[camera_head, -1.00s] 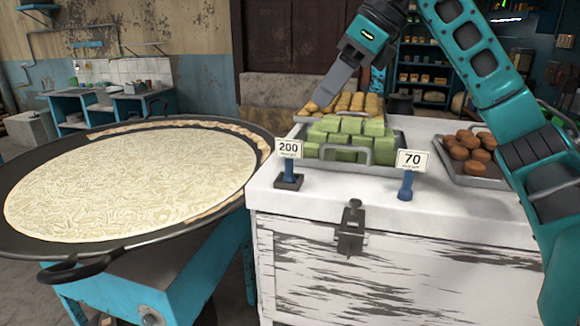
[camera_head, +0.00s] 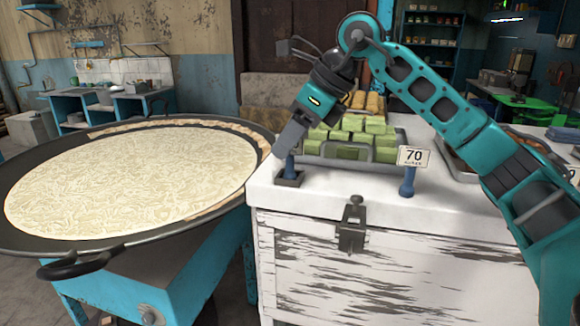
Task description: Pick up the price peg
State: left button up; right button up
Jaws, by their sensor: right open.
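Two price pegs stand on the white chest top. The left peg (camera_head: 289,168) is blue on a dark square base; its sign, which read 200, is hidden behind my right gripper. The right peg (camera_head: 408,182) is blue and upright, and its white sign reads 70. My right gripper (camera_head: 281,153) is open, its fingers pointing down at the upper part of the left peg. The fingers overlap the peg in the picture; whether they touch it or lie around it cannot be told. My left gripper is not in view.
A metal tray (camera_head: 349,163) of green blocks stands behind the pegs, with yellow sweets (camera_head: 368,102) beyond. The white top (camera_head: 345,188) between the pegs is clear.

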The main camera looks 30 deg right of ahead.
grip_shut()
jog(key=shift+r, duration=0.1)
dwell(0.6)
notch_tip(320, 180, up, 20)
jog(key=p, duration=0.2)
